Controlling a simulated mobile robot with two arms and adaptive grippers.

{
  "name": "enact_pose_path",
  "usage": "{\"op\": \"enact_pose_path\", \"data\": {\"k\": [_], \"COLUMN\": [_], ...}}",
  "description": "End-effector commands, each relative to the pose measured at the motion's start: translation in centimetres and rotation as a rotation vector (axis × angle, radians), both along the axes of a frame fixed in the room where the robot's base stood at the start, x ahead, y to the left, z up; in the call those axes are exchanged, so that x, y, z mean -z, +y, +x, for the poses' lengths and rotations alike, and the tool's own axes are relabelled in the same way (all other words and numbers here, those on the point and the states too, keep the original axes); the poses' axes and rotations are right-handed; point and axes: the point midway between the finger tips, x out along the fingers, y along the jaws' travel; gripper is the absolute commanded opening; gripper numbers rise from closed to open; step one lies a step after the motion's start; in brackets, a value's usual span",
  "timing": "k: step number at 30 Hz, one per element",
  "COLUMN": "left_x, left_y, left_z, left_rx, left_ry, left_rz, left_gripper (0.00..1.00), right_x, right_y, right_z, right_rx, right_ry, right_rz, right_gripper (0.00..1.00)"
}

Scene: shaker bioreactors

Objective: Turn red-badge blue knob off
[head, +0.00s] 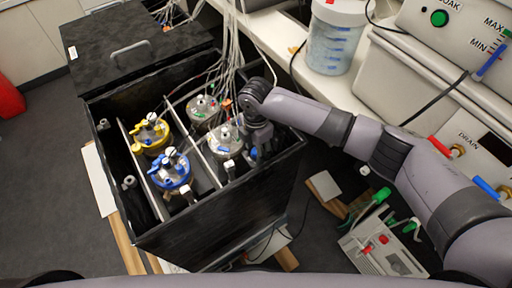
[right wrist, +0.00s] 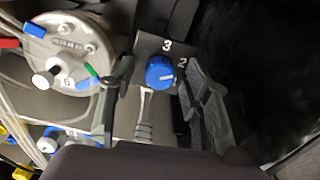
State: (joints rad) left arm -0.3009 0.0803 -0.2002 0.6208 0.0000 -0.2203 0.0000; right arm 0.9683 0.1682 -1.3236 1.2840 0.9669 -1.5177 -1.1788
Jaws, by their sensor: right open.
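A blue knob (right wrist: 160,73) with a white pointer mark sits on a dark panel with the white numbers 2 and 3, in the right wrist view. The pointer faces right, near the 2. My right gripper (right wrist: 160,85) is open, with one finger on each side of the knob; I cannot tell whether they touch it. In the head view my right gripper (head: 256,145) reaches down into the right end of the black shaker box (head: 225,212) and hides this knob. I cannot make out a red badge on it. My left gripper is out of view.
A metal-lidded vessel (right wrist: 70,50) with tubes stands close left of the gripper. The box also holds a yellow-trimmed vessel (head: 150,133), a blue-trimmed vessel (head: 171,172) and many cables overhead. A white bench with a tub (head: 333,40) lies behind my right arm.

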Motion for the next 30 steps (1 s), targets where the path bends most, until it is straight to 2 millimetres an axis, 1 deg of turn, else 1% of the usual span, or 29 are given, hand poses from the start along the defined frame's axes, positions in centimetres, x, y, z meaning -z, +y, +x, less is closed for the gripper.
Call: {"op": "enact_pose_path", "data": {"k": [5,24,25,30], "left_x": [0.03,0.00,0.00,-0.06], "left_y": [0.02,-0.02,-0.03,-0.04], "left_z": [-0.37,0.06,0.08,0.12], "left_rx": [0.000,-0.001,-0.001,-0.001], "left_ry": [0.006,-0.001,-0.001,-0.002], "left_rz": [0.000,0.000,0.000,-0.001], "left_gripper": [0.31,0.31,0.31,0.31], "right_x": [0.00,-0.04,-0.05,-0.07], "right_y": [0.01,-0.02,-0.02,-0.02], "right_z": [-0.01,0.01,0.01,0.01], "right_rx": [0.000,0.000,0.000,0.003], "right_ry": [0.000,0.000,0.000,0.000], "right_rz": [0.000,0.000,0.000,0.000], "right_gripper": [0.44,0.02,0.00,0.00]}}
